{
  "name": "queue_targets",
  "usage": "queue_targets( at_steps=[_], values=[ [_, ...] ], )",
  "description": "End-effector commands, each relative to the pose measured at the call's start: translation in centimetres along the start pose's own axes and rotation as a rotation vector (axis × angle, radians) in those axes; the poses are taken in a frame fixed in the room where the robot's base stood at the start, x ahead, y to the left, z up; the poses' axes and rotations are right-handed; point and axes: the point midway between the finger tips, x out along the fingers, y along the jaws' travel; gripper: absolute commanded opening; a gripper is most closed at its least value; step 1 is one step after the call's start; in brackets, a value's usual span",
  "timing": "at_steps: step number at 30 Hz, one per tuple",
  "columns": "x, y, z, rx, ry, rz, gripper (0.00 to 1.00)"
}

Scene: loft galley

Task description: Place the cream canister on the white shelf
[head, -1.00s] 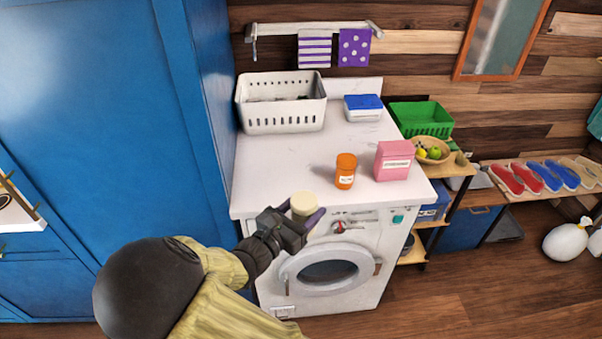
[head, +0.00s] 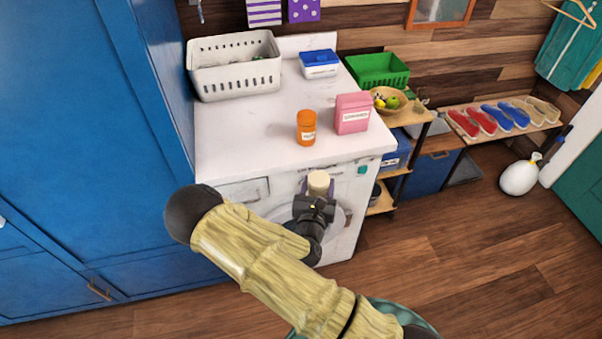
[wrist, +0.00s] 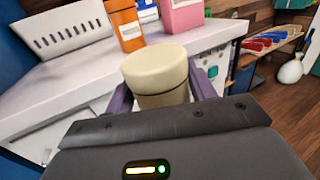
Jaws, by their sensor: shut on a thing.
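The cream canister (head: 319,182) is held upright in my gripper (head: 318,190), in front of the washing machine's front face. In the wrist view the canister (wrist: 157,76) stands between the two purple fingers of my gripper (wrist: 163,98), which are shut on it. Its lower part is hidden by the gripper body. I cannot identify a white shelf for certain; the white top (head: 250,130) of the washing machine is the white surface beyond the canister.
On the white top stand an orange jar (head: 306,128), a pink box (head: 352,113), a white basket (head: 236,82) and a blue-lidded tub (head: 319,64). A wooden rack with a fruit bowl (head: 388,100) is at right. A tall blue cabinet (head: 80,130) is at left. The top's front left is bare.

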Motion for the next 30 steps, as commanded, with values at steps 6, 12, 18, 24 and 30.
queue_targets(
  at_steps=[6, 12, 18, 24, 30],
  values=[
    [0.1, -3.7, -5.1, -0.008, 0.001, 0.079, 0.27],
    [-0.7, -7.0, -9.4, -0.006, 0.001, 0.146, 0.27],
    [-1.7, -9.4, -12.2, -0.001, -0.003, 0.191, 0.27],
    [-1.9, -9.8, -12.8, 0.003, -0.006, 0.202, 0.27],
    [-1.9, -9.8, -12.7, 0.002, -0.006, 0.201, 0.27]
  ],
)
